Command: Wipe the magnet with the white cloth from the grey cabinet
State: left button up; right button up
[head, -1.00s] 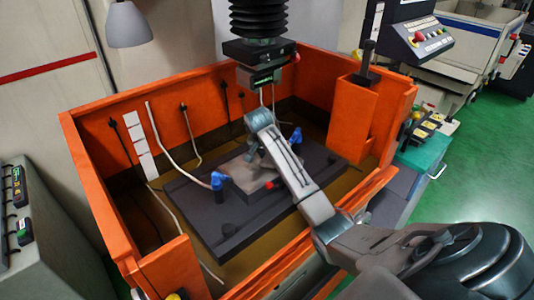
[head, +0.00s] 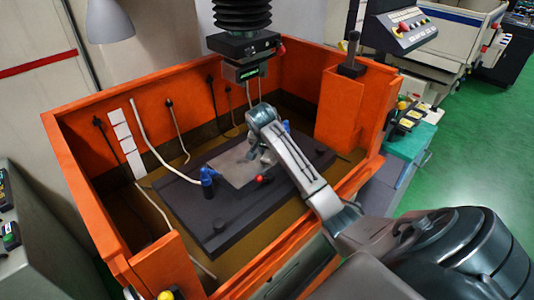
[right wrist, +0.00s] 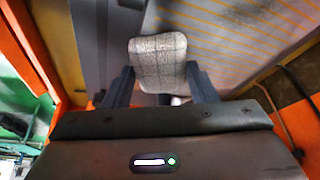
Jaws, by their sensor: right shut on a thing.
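The magnet appears to be the flat grey plate (head: 236,171) on the dark table inside the orange tank, with a red knob at its front edge. My right gripper (head: 264,156) is over the right part of this plate, pointing down. In the right wrist view, the gripper is shut on a whitish-grey cloth (right wrist: 158,62), which sits bunched between its two dark fingers. A grey surface with yellowish stripes (right wrist: 235,35) shows beyond it. I cannot tell whether the cloth touches the plate. My left gripper is not in view.
Orange tank walls (head: 75,190) surround the work area. Blue nozzles (head: 208,176) stand near the plate. The black machine head (head: 243,45) hangs above and behind it. An orange column (head: 340,105) stands at the right. My right arm reaches over the front wall.

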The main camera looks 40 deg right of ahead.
jog(key=shift+w+a, duration=0.15)
jog(key=shift+w, duration=1.8)
jog(key=shift+w+a, duration=0.1)
jog(key=shift+w, duration=1.85)
jog(key=shift+d+r, duration=0.1)
